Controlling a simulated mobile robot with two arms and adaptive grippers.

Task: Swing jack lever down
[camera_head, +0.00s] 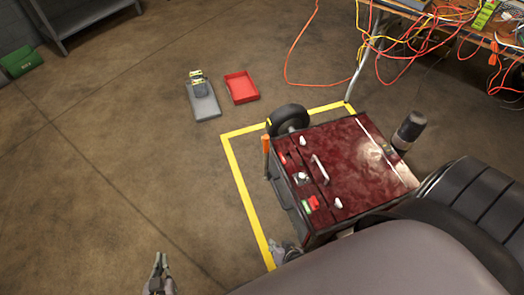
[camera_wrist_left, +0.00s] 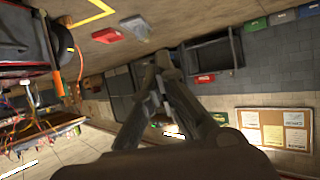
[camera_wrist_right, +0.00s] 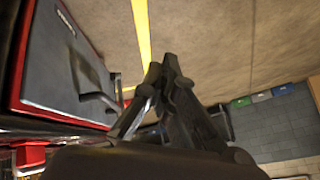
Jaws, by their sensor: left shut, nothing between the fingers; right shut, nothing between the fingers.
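The dark red wheeled machine (camera_head: 350,165) stands inside a yellow floor outline. An upright lever with an orange grip (camera_head: 266,144) is at its far left corner; its orange grip also shows in the left wrist view (camera_wrist_left: 57,82). My left gripper (camera_head: 160,262) is shut and empty, low over bare floor, left of the machine and apart from it. My right gripper (camera_head: 280,248) is shut and empty by the machine's near left corner. The right wrist view shows its closed tips (camera_wrist_right: 165,62) beside a grey panel (camera_wrist_right: 60,60) with a dark handle-like part (camera_wrist_right: 92,82).
A red tray (camera_head: 241,87) and a grey tray (camera_head: 204,103) holding small items lie on the floor beyond the machine. Orange cables (camera_head: 420,45) tangle over a table at the back right. A black wheel (camera_head: 289,117) is near the lever.

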